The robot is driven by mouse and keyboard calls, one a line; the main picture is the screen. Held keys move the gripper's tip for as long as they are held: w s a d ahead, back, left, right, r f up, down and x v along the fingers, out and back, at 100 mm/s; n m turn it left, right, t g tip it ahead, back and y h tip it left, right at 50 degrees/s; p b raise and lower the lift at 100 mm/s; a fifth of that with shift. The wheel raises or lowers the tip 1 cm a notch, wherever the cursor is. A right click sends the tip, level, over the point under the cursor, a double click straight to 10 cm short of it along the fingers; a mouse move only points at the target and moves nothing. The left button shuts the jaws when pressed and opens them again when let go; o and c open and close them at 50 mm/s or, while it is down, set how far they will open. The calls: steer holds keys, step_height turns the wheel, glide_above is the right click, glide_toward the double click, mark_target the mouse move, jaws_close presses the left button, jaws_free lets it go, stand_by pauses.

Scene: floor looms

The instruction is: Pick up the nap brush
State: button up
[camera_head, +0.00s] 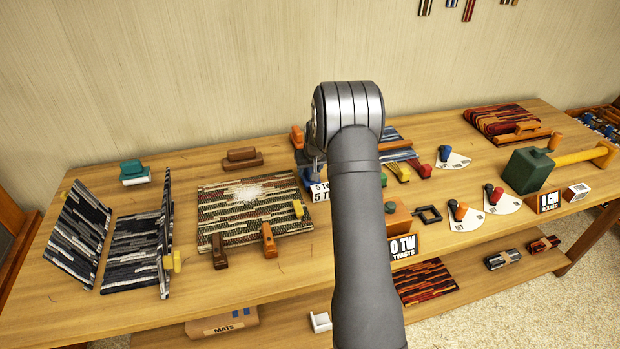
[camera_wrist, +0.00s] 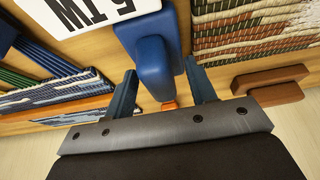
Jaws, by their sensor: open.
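No label marks the nap brush, so I cannot tell which piece it is. A blue block-shaped piece (camera_wrist: 154,62) with a rounded grip lies under my gripper (camera_wrist: 161,70). The open fingers stand either side of it in the wrist view, and I cannot tell whether they touch it. In the head view my arm hides most of the gripper (camera_head: 313,160), with the blue piece (camera_head: 308,181) just below. A teal-topped piece with a pale underside (camera_head: 134,172) stands at the back left. A brown block with a raised grip (camera_head: 242,158) lies behind the patterned mat (camera_head: 225,222).
A sign (camera_wrist: 90,12) stands close to the blue piece. An orange piece (camera_head: 297,137) is just behind it. Striped mats (camera_wrist: 45,95) lie on the other side. Upright striped panels (camera_head: 78,235) fill the left. The front left table edge is clear.

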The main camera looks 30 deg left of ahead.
jaws_close()
steer(key=shift+r, duration=0.1)
steer(key=shift+r, duration=0.5)
steer(key=r, duration=0.2)
steer(key=d+r, duration=0.1)
steer(key=shift+w+r, duration=0.1)
steer(key=shift+r, duration=0.25)
steer(key=d+r, duration=0.6)
steer(key=d, duration=0.4)
steer(key=shift+w+d, duration=0.3)
steer(key=shift+w, duration=0.05)
steer(key=shift+r, duration=0.1)
